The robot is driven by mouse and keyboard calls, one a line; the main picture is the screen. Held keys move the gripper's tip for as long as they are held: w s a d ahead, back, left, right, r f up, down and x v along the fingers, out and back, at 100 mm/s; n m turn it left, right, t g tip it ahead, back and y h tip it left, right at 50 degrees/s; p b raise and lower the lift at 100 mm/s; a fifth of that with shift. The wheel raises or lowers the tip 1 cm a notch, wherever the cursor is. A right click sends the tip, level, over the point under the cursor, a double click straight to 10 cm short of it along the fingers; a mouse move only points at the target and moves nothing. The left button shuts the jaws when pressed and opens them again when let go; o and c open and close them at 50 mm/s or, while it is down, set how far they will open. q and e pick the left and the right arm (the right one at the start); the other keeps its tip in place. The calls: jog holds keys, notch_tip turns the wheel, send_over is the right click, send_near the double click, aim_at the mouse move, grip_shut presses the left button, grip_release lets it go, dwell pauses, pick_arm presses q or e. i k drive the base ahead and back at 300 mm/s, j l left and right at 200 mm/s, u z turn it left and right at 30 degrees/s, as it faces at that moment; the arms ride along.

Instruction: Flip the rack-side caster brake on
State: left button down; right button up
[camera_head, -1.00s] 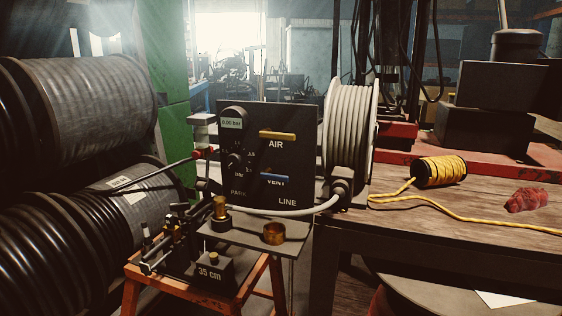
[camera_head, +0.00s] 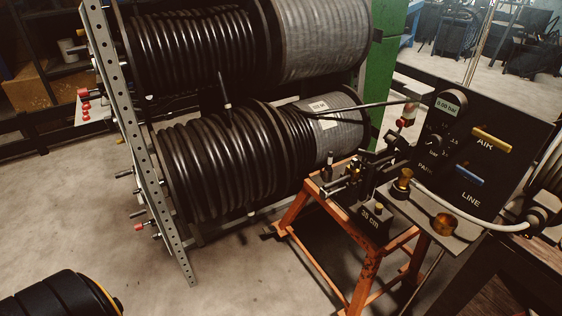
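The orange stand (camera_head: 361,262) carries the crimping bench and stands beside the hose rack. A small dark part (camera_head: 272,230) shows by the foot of its leg nearest the rack. It may be a caster or its brake lever, but it is too small and dark to tell, and I cannot see whether a brake is on or off. The other feet are hidden or cut off. Neither of my grippers is in view.
The rack (camera_head: 139,148) holds large reels of black hose (camera_head: 221,165) on the left. The panel (camera_head: 476,145) with gauge and levers stands at the right. A wooden table (camera_head: 490,285) edges the lower right. Bare concrete floor (camera_head: 215,280) lies open in front of the rack and stand.

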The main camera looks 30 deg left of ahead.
aim_at(270, 229)
jog(key=u, duration=1.15)
jog(key=j+z, duration=0.2)
jog(key=z, duration=0.3)
jog(key=j+z, duration=0.2)
jog(key=z, duration=0.25)
jog(key=j+z, duration=0.25)
jog(key=z, duration=0.25)
jog(key=k+j+z, duration=0.1)
jog(key=j, duration=0.3)
jog(key=j+z, duration=0.1)
jog(key=j, duration=0.25)
jog(key=k+j+z, duration=0.1)
jog(key=j, duration=0.25)
jog(key=k+j+z, duration=0.1)
jog(key=j, duration=0.25)
jog(key=k+j, duration=0.05)
jog(key=k, duration=0.05)
